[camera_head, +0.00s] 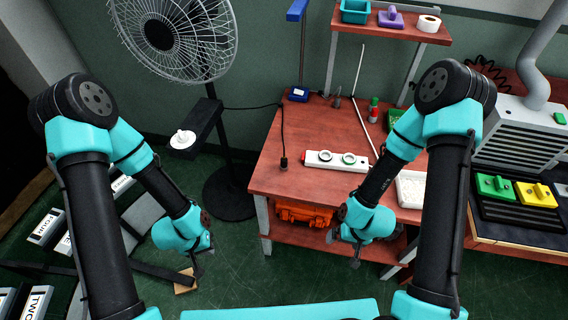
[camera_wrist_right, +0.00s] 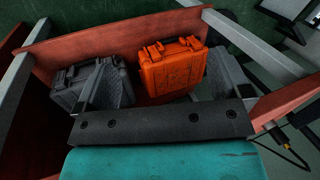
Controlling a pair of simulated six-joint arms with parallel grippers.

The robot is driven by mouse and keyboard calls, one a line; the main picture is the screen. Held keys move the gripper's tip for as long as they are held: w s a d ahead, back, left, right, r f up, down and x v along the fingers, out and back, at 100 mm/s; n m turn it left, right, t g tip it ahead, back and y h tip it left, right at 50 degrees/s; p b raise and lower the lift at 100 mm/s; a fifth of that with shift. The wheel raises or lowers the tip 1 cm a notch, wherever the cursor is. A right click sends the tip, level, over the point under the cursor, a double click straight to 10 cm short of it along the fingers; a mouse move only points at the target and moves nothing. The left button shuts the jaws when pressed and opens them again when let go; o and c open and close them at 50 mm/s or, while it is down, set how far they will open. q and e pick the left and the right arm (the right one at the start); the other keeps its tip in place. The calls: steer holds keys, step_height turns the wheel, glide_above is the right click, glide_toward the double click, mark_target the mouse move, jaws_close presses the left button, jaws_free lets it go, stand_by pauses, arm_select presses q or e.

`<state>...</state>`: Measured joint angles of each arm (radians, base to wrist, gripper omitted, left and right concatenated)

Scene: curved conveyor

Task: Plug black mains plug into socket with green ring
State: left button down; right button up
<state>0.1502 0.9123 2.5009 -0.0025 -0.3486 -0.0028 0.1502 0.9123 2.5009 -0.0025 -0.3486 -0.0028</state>
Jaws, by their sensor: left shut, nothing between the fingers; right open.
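The black mains plug (camera_head: 283,163) stands on the red table near its left front edge, with its cord running back behind it. A white socket strip (camera_head: 337,160) lies to its right, with two round ringed sockets and a red end. My left gripper (camera_head: 198,268) is shut and empty, low over the floor left of the table. My right gripper (camera_head: 342,250) is open and empty, in front of the table and below its top. Its spread fingers also show in the right wrist view (camera_wrist_right: 165,80). Neither gripper touches the plug.
An orange case (camera_head: 304,214) sits on the table's lower shelf, beside a dark grey case (camera_wrist_right: 75,83) in the right wrist view. A white tray (camera_head: 411,189) is right of the strip. A fan (camera_head: 174,32) stands left of the table. Table space around the plug is clear.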

steer(key=c, duration=0.7)
